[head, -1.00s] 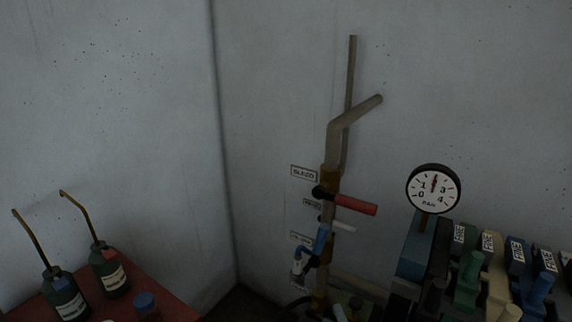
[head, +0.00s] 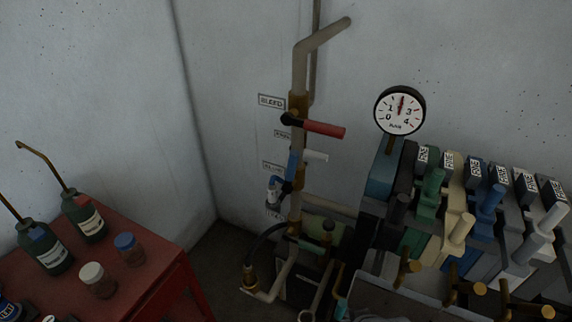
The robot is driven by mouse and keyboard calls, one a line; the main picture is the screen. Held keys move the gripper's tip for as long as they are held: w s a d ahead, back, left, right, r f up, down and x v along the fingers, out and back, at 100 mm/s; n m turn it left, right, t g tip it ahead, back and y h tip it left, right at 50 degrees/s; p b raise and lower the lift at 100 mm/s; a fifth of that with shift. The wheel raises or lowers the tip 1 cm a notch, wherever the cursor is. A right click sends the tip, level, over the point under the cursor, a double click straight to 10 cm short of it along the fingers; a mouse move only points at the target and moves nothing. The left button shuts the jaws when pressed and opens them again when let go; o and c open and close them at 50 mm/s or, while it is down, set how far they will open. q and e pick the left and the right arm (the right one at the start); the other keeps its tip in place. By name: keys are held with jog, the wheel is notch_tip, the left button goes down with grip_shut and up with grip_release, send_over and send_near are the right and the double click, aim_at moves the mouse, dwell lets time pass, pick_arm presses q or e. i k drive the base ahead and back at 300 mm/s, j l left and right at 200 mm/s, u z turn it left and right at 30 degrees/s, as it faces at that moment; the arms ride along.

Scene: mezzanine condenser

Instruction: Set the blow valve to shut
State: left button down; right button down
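A vertical pipe (head: 300,72) against the wall carries three lever valves. The top valve has a red lever (head: 325,129) pointing right, across the pipe. Below it a white lever (head: 315,156) also points right. A blue lever (head: 293,163) stands roughly upright, along the pipe. The top label (head: 271,101) reads BLEED. The middle label (head: 283,134) and the lower label (head: 273,166) are too small or covered to read, so I cannot tell which valve is the blow valve. Neither of my grippers is in view.
A round gauge (head: 400,110) has its needle near upright. A row of coloured, tagged levers (head: 462,232) fills the right. A black hose (head: 262,243) and brass fittings sit below the pipe. A red cabinet (head: 150,290) with oil cans (head: 85,216) and jars (head: 130,249) stands at left.

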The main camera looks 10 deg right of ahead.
aim_at(287, 188)
jog(key=k+j, duration=0.15)
jog(key=k, duration=0.2)
jog(key=k+j, duration=0.1)
jog(key=k, duration=0.2)
jog(key=k+z, duration=0.15)
jog(key=z, duration=0.25)
jog(key=k+z, duration=0.1)
jog(key=z, duration=0.3)
jog(key=k+z, duration=0.15)
jog(key=z, duration=0.7)
jog(key=u, duration=1.25)
